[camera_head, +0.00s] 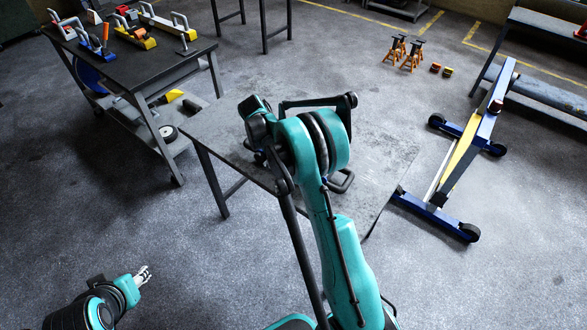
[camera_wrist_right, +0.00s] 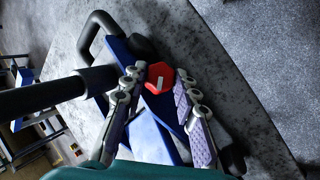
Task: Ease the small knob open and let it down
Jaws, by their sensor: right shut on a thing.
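A small red knob (camera_wrist_right: 159,77) with a white mark sits on a blue jack (camera_wrist_right: 152,138) in the right wrist view. My right gripper (camera_wrist_right: 161,88) has its fingers on either side of the knob and is shut on it. The jack has a black loop handle (camera_wrist_right: 97,30) and a thick black bar (camera_wrist_right: 50,95). In the head view my right arm hides the knob and most of the jack; a black loop (camera_head: 343,182) shows beside the arm. My left gripper (camera_head: 144,275) hangs over the floor at the lower left, away from the jack; its finger opening is too small to judge.
The jack rests on a grey table (camera_head: 392,158). A tool bench (camera_head: 150,66) stands at the upper left. A blue and yellow wheeled lifting frame (camera_head: 458,160) stands to the right, with orange stands (camera_head: 410,55) behind. Floor in front is clear.

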